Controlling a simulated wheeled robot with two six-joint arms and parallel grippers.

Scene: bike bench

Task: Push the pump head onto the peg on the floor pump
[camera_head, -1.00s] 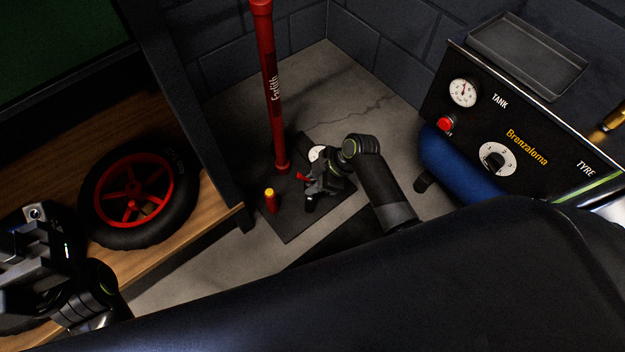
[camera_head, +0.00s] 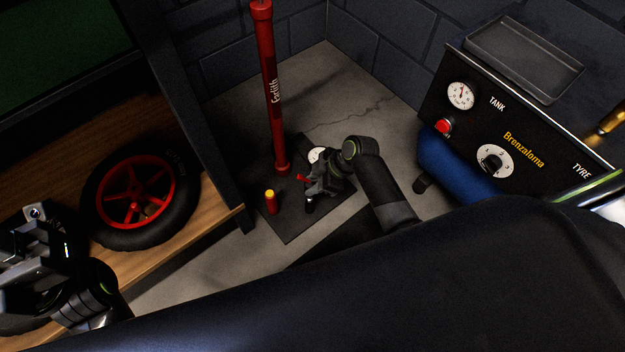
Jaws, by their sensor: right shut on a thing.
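The red floor pump (camera_head: 273,100) stands upright on a dark base plate (camera_head: 290,228) on the floor. A short red peg with a yellow top (camera_head: 270,202) stands on the plate, left of my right gripper. My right gripper (camera_head: 309,190) is over the plate, shut on the pump head (camera_head: 311,203), a small dark piece with a red lever (camera_head: 302,178). The pump head is mostly hidden by the gripper and is to the right of the peg, apart from it. My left gripper (camera_head: 20,270) is at the lower left, away from the pump; its fingers are hard to read.
A wheel with a red rim (camera_head: 133,196) lies on the wooden shelf (camera_head: 205,205) at the left, near a dark post. A compressor panel (camera_head: 500,125) with a blue tank (camera_head: 450,168) stands at the right. A gauge (camera_head: 317,155) sits behind the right gripper.

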